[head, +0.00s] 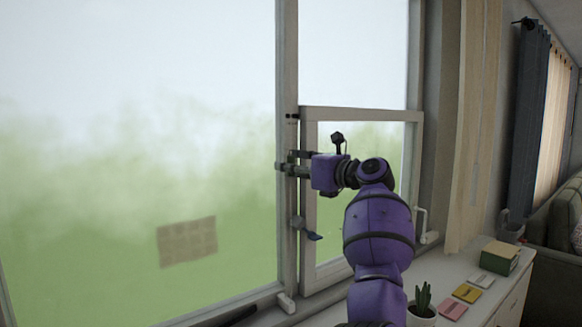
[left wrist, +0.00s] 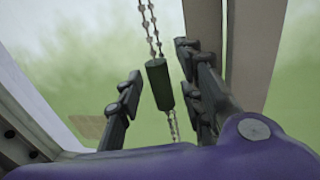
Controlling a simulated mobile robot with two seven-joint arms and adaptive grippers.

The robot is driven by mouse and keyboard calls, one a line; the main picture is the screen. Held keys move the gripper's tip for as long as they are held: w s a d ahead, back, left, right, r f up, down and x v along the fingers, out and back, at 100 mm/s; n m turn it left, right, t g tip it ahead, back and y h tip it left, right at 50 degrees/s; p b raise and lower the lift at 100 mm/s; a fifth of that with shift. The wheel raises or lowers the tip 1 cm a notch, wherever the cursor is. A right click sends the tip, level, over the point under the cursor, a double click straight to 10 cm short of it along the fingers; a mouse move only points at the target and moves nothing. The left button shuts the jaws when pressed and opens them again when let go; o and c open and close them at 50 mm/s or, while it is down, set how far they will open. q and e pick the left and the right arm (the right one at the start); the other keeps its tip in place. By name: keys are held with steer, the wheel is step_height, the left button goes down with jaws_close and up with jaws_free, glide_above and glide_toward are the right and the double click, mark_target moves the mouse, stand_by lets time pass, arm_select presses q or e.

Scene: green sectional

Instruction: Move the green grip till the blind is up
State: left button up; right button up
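The green grip (left wrist: 159,84) is a dark green cylinder on a beaded chain (left wrist: 150,30) in the left wrist view. It hangs slightly tilted, between the fingers of my left gripper (left wrist: 160,68). The fingers are open, with a gap visible on both sides of the grip. In the head view my left gripper (head: 287,164) is at the upright window post, and the grip cannot be made out there. No blind can be made out across the window panes in the head view. My right gripper is not in view.
The window frame (head: 288,60) stands close behind my gripper, with a small inner sash (head: 365,114) to the right. A white sill cabinet (head: 490,290) holds a potted plant (head: 423,302), coloured pads (head: 466,293) and a green-yellow box (head: 500,256). A beige curtain (head: 474,120) hangs right.

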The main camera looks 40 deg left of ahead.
arm_select(q)
steer(key=shift+d+f, duration=0.1)
steer(key=shift+d, duration=0.25)
steer(key=s+d, duration=0.1)
steer(key=d, duration=1)
steer(key=shift+d, duration=0.15)
